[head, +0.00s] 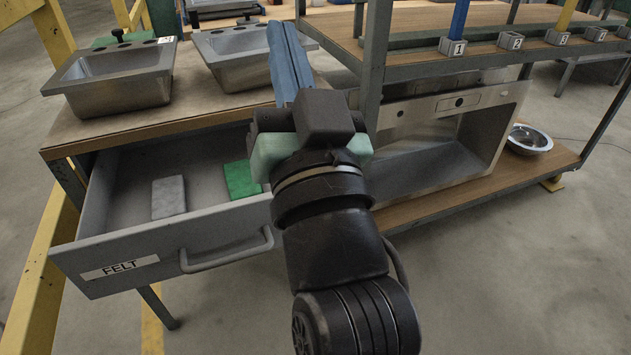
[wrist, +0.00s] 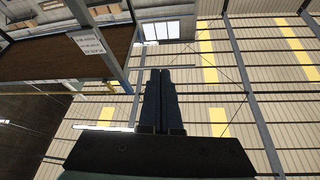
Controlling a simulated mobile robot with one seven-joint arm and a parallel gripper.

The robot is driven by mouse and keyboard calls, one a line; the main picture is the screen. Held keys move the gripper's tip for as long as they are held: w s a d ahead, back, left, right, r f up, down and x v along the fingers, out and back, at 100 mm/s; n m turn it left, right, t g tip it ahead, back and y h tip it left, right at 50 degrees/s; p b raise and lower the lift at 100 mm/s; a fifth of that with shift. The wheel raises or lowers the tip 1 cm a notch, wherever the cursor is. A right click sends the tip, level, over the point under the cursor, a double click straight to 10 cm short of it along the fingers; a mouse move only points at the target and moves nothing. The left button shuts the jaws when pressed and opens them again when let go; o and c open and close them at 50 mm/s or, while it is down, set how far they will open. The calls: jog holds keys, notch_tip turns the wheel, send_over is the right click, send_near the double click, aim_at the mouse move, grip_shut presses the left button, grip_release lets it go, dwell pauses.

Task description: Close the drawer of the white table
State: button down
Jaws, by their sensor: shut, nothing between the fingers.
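A grey drawer (head: 160,238) labelled FELT is pulled out from under a wood-topped table (head: 125,123). It has a bar handle (head: 228,258) on its front. In it lie a grey block (head: 168,197) and a green block (head: 240,180). My gripper (head: 283,28) is raised above the drawer's right side, its blue fingers pointing up and away. It is shut and empty. My arm hides the drawer's right end. In the wrist view my gripper (wrist: 160,73) has its fingers together, with no drawer in sight.
Two metal sinks (head: 115,82) (head: 232,62) sit on the tabletop. A yellow post (head: 40,265) stands left. Floor in front is clear.

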notch_tip(320, 180, down, 20)
jog(key=d+m+g+y+p, duration=0.2)
jog(key=m+g+p, duration=0.1)
jog(key=m+g, duration=0.25)
jog(key=s+d+f+m+p, duration=0.2)
jog(key=s+f+m, duration=0.55)
jog(key=f, duration=0.45)
jog(key=x, duration=1.3)
jog(key=shift+w+d+m+h, duration=0.2)
jog(key=shift+w+m+h, duration=0.2)
jog(key=shift+w, duration=0.1)
jog(key=shift+f, duration=0.15)
